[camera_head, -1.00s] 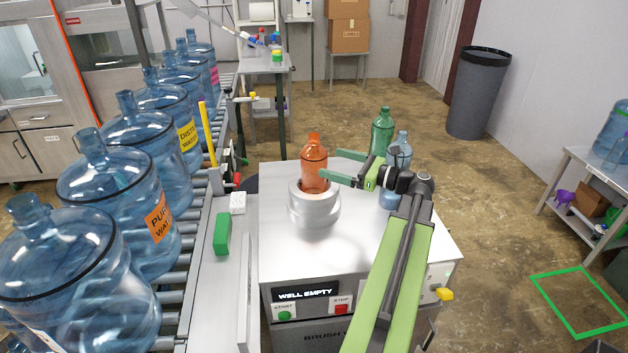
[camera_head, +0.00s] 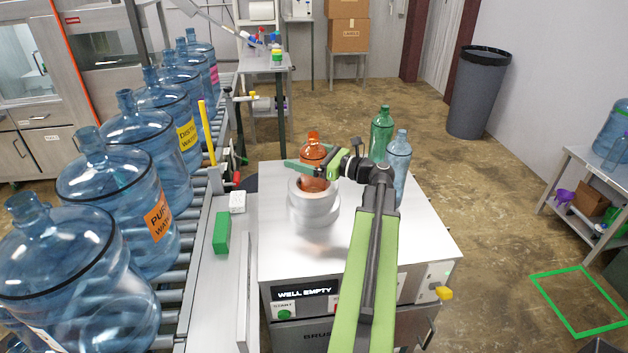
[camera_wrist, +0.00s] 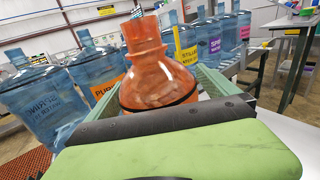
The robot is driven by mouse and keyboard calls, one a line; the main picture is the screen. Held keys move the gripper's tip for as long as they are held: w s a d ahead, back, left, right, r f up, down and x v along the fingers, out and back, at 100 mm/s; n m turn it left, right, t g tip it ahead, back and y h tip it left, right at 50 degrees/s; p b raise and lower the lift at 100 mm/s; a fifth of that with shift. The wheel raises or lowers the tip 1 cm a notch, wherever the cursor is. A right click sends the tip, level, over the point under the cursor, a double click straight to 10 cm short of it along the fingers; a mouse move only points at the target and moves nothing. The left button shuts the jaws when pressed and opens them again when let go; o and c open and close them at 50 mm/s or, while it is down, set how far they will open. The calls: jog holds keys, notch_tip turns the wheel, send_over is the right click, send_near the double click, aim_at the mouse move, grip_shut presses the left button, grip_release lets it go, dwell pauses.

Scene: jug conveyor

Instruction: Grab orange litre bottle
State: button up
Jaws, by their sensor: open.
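The orange litre bottle (camera_head: 313,153) stands upright in the round metal well (camera_head: 314,208) on the machine top. Its lower part is hidden inside the well. My gripper (camera_head: 306,161) is open at the bottle's upper body, with one finger crossing in front of it in the head view. In the wrist view the orange bottle (camera_wrist: 160,80) sits between the two green fingers, its neck and shoulder showing above my gripper (camera_wrist: 160,98). I cannot tell whether either finger touches it.
A green bottle (camera_head: 381,135) and a clear blue bottle (camera_head: 398,165) stand behind and right of my wrist on the machine top. A conveyor with large blue jugs (camera_head: 113,190) runs along the left. The machine display (camera_head: 304,293) reads "WELL EMPTY".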

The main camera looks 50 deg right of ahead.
grip_shut()
dwell(0.5)
jog(key=shift+r, duration=0.1)
